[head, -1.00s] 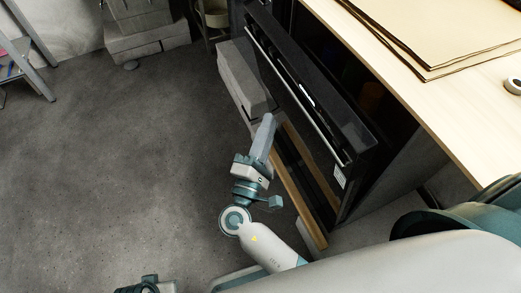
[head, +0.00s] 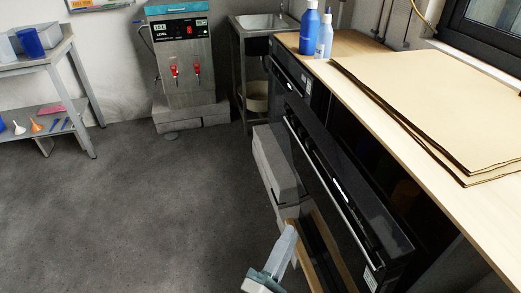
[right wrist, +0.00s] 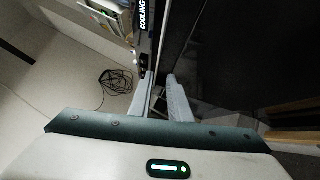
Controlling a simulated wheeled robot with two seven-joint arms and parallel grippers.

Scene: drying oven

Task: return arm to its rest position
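The drying oven is a dark appliance under the counter. Its black door (head: 335,195) carries a long metal handle bar (head: 318,178). The door leans outward, with a dark gap behind its upper edge. My right gripper (head: 288,232) is at the lower middle of the head view, in front of the door's lower part and apart from the handle. The right wrist view shows its two pale fingers (right wrist: 159,78) with a gap between them and nothing held. Most of the right arm is below the head view. My left gripper is not in view.
Brown sheets (head: 430,95) lie on the wooden counter (head: 375,100), with blue bottles (head: 309,32) at its far end. A water heater (head: 180,55) stands at the back, a metal shelf (head: 75,85) at the left. The floor (head: 150,210) on the left is clear.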

